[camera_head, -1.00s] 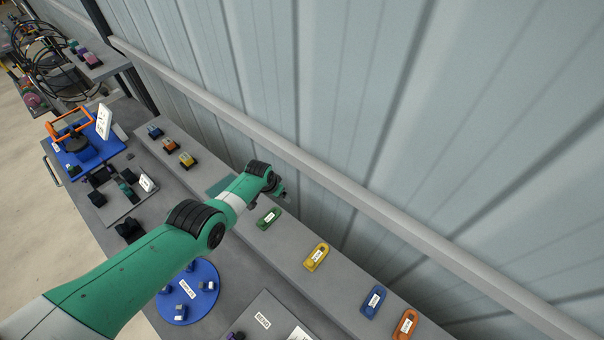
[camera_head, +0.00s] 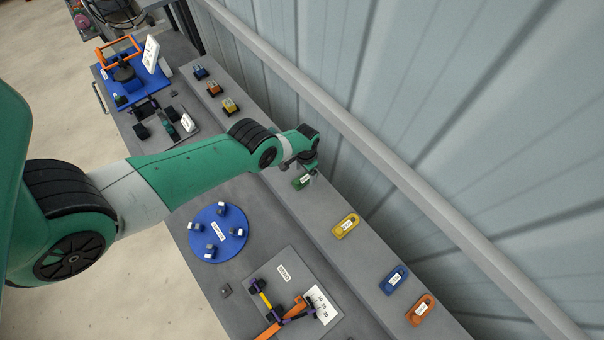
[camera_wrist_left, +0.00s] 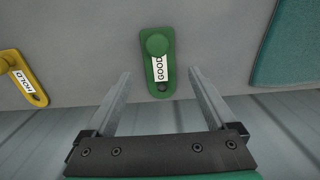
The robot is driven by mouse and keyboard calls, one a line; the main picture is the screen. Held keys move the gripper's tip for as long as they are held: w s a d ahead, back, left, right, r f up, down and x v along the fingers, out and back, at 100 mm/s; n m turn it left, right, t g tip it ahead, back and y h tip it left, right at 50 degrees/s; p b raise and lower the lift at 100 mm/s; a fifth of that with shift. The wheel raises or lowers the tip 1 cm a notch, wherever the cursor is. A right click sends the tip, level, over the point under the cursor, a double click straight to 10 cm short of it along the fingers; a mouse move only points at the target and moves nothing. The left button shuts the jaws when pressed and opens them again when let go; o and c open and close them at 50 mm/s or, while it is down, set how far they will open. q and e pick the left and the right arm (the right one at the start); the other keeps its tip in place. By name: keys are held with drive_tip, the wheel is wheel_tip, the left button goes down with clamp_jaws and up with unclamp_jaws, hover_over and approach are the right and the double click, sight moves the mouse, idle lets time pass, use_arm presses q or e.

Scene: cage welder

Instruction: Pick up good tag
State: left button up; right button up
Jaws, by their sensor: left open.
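The green tag (camera_wrist_left: 158,62) carries a white label reading GOOD and lies on the grey shelf. In the left wrist view it sits ahead of and between the open fingers of my left gripper (camera_wrist_left: 160,85), with no contact visible. In the head view the green tag (camera_head: 302,181) is partly hidden beneath my left gripper (camera_head: 310,168), which hangs close over it. My right gripper is not in view.
A yellow tag (camera_head: 345,226) reading HOLD, a blue tag (camera_head: 393,279) and an orange tag (camera_head: 421,309) lie along the shelf. A wall rail (camera_head: 400,185) runs beside it. A blue round tray (camera_head: 240,247) and a grey board (camera_head: 262,272) are on the lower bench.

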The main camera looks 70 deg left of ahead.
use_arm(q)
wheel_tip(320, 180, down, 2)
drive_tip(key=shift+f+b, duration=0.2)
drive_tip(key=shift+b, duration=0.3)
drive_tip(key=shift+r, duration=0.15)
drive_tip(key=c, duration=1.4)
drive_tip(key=shift+o, duration=0.2)
drive_tip(key=shift+r, duration=0.1)
